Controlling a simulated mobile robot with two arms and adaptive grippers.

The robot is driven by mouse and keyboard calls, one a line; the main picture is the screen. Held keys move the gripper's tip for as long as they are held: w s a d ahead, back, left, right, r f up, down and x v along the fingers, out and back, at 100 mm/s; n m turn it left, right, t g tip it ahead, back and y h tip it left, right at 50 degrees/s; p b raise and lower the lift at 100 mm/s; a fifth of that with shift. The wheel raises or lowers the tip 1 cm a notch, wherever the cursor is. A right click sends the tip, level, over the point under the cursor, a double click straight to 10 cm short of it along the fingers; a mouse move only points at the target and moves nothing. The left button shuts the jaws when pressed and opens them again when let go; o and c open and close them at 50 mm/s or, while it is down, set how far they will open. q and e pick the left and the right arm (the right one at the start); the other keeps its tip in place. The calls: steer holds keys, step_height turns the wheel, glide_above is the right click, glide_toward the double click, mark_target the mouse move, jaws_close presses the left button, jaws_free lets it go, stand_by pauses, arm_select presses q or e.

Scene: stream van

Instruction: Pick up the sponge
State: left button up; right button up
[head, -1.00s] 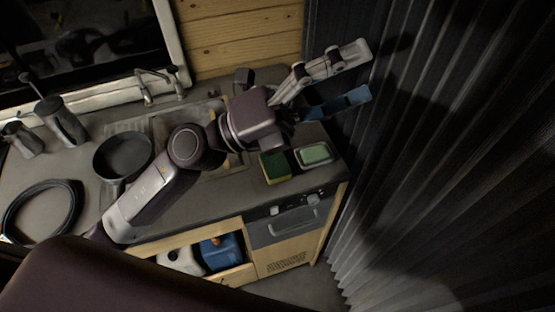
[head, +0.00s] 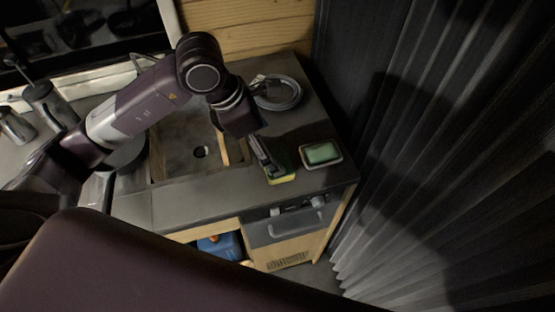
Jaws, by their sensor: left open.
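The green-and-yellow sponge (head: 286,178) lies on the grey counter in the head view, left of a soap dish and near the counter's front edge. My left gripper (head: 268,160) is open and reaches down from the upper left at the sponge. Its fingers cover much of the sponge's left part. I cannot tell whether they touch it or sit just above it. My right gripper is not in view.
A green soap bar (head: 321,153) rests in a pale dish close to the right of the sponge. The sink (head: 180,163) is to the left. A coiled grey cable (head: 283,101) lies behind. A dark curtain (head: 430,150) hangs to the right.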

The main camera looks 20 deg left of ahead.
arm_select(q)
steer(key=x, duration=0.1)
steer(key=p+x, duration=0.1)
steer(key=x, duration=0.1)
steer(key=s+p+x, duration=0.1)
steer(key=x, duration=0.1)
steer(key=shift+w+a+f, duration=0.1)
steer(key=shift+a+f, duration=0.05)
steer(key=shift+f, duration=0.25)
steer(key=shift+w+f, duration=0.1)
steer(key=shift+f, duration=0.15)
steer(key=c, duration=0.8)
